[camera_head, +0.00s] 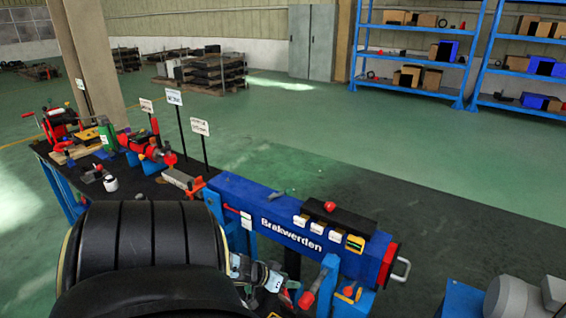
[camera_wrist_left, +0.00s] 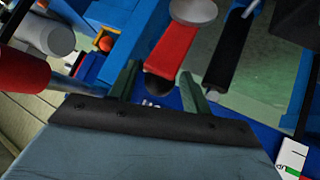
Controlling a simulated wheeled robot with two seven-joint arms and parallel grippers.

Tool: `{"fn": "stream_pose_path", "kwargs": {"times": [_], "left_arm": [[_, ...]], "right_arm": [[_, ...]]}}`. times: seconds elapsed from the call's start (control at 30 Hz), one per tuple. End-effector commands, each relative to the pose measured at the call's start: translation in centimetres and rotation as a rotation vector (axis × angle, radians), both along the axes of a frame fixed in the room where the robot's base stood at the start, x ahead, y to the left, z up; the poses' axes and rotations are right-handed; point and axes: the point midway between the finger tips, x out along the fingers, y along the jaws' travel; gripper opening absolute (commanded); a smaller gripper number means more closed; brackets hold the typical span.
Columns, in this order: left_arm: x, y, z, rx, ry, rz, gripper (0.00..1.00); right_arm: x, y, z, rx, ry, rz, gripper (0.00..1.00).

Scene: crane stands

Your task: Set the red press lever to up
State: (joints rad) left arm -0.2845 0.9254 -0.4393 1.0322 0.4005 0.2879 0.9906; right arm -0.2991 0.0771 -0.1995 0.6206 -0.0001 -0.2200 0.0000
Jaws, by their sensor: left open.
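My left gripper (camera_head: 288,288) is low in front of the blue press body (camera_head: 280,215), partly hidden by my own dark arm. In the left wrist view its two greenish fingers (camera_wrist_left: 158,76) are apart, with nothing clamped between them. A flat red lever-like bar (camera_wrist_left: 172,48) with a dark rounded lower end lies just beyond and between the fingertips; I cannot tell whether they touch it. In the head view a red-ended handle (camera_head: 308,298) shows just right of the gripper; I cannot tell whether it is the same part. My right gripper is not in view.
A red cylinder (camera_wrist_left: 22,72) is close at the left of the wrist view, and a dark bar (camera_wrist_left: 232,50) lies right of the red one. The bench (camera_head: 135,185) holds several tools and sign posts. Open green floor (camera_head: 430,150) lies behind it.

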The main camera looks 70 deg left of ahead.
Motion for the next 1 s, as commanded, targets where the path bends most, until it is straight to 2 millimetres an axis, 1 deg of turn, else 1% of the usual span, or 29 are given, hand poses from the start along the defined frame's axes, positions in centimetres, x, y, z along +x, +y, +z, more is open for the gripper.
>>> {"fn": "stream_pose_path", "kwargs": {"times": [0.17, 0.27, 0.7, 0.83, 1.0], "left_arm": [[-1.1, -0.1, 0.9, -0.002, 0.003, 0.000, 0.48], [-2.2, -0.1, 1.9, -0.002, 0.003, 0.000, 0.48], [-7.9, -0.3, 6.8, -0.001, 0.002, 0.001, 0.48], [-9.1, -0.3, 7.8, -0.001, 0.002, 0.001, 0.48], [-10.0, -0.3, 8.6, 0.000, -0.001, 0.000, 0.48]], "right_arm": [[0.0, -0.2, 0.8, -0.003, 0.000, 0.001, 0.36], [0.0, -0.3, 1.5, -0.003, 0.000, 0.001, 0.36], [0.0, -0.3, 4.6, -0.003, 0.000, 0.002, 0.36], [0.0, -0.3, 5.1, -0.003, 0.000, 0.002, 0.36], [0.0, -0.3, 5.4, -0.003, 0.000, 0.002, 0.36]]}}
